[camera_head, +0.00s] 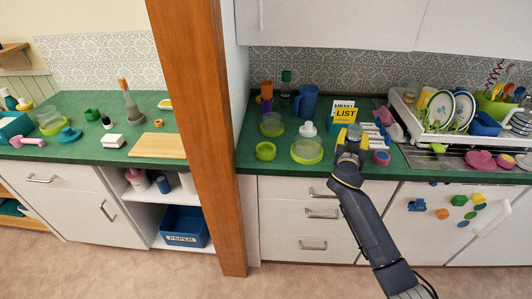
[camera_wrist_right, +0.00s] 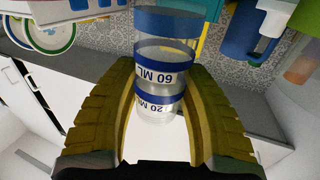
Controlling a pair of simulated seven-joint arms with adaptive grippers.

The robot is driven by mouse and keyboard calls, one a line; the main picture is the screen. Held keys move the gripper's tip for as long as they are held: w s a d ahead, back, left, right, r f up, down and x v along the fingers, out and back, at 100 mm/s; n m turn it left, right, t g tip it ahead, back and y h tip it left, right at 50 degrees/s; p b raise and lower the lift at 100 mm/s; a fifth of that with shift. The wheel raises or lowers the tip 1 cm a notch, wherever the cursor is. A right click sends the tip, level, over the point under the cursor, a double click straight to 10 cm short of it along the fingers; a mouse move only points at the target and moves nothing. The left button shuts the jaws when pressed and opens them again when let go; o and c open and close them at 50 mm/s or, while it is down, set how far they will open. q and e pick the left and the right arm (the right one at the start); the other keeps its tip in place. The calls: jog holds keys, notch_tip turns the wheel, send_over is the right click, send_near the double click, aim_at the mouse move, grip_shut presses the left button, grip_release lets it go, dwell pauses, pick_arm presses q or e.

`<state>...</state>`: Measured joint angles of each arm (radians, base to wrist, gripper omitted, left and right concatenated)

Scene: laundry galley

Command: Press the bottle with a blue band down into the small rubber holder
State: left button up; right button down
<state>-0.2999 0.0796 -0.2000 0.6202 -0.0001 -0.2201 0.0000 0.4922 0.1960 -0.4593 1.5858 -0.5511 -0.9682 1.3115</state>
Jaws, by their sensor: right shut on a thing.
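My right gripper (camera_head: 350,138) is over the front of the green counter. In the right wrist view its yellow fingers (camera_wrist_right: 160,72) are shut on a clear bottle with blue bands (camera_wrist_right: 163,51). Labels on the bands read upside down, "60 ML" and one ending in "20 ML". I cannot tell whether both belong to one bottle. In the head view the gripper mostly hides the bottle. A small lime-green ring-shaped holder (camera_head: 265,151) stands left of the gripper; I cannot tell whether it is the rubber holder. My left gripper is not in view.
A lime-green round base with a clear part (camera_head: 307,151), a white bottle (camera_head: 308,129) and a blue jug (camera_head: 306,101) stand left of the gripper. A purple round item (camera_head: 381,158) and dish rack (camera_head: 411,119) are right.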

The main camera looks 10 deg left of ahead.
aim_at(354, 133)
jog(key=shift+r, duration=1.55)
jog(key=shift+r, duration=0.15)
